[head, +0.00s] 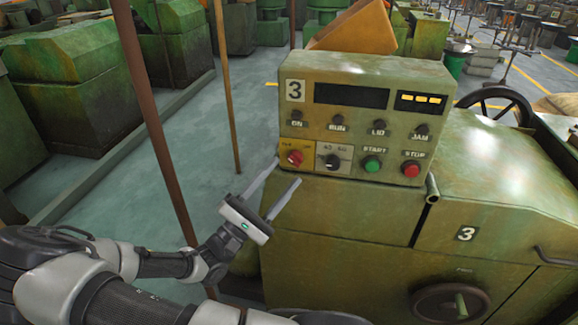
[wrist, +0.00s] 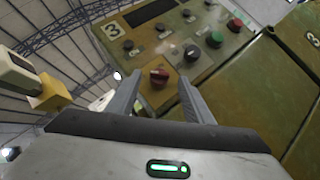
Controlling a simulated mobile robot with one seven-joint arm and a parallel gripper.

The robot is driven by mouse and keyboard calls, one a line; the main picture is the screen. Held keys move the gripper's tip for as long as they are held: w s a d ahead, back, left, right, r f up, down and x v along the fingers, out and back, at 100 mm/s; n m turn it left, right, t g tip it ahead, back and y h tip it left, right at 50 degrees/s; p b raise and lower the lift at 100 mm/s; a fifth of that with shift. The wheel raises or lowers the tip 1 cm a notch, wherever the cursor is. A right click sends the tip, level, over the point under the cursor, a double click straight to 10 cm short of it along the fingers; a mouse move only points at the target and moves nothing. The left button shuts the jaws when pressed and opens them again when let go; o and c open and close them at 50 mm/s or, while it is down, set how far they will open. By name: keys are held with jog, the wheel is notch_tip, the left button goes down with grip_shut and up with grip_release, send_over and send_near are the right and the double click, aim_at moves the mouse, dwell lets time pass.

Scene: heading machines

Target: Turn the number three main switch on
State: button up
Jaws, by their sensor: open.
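The number three panel (head: 345,125) is a green box with a white "3" plate; it also shows in the wrist view (wrist: 205,20). Its main switch (head: 295,157) is a red rotary knob on a yellow plate at the panel's lower left. The knob's setting is too small to read. In the wrist view the red knob (wrist: 159,76) shows between the fingertips, beyond them. My gripper (head: 287,170) is open and empty, its fingers pointing up toward the knob from below left. I cannot tell whether the fingertips touch the panel.
Right of the switch are a black selector (head: 332,161), a green START button (head: 373,164) and a red STOP button (head: 411,169). A row of small knobs or lamps sits above. A brown post (head: 160,130) stands near my arm.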

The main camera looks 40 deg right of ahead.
aim_at(292, 164)
jog(key=shift+x, duration=1.75)
jog(key=c, duration=1)
jog(key=shift+c, duration=0.2)
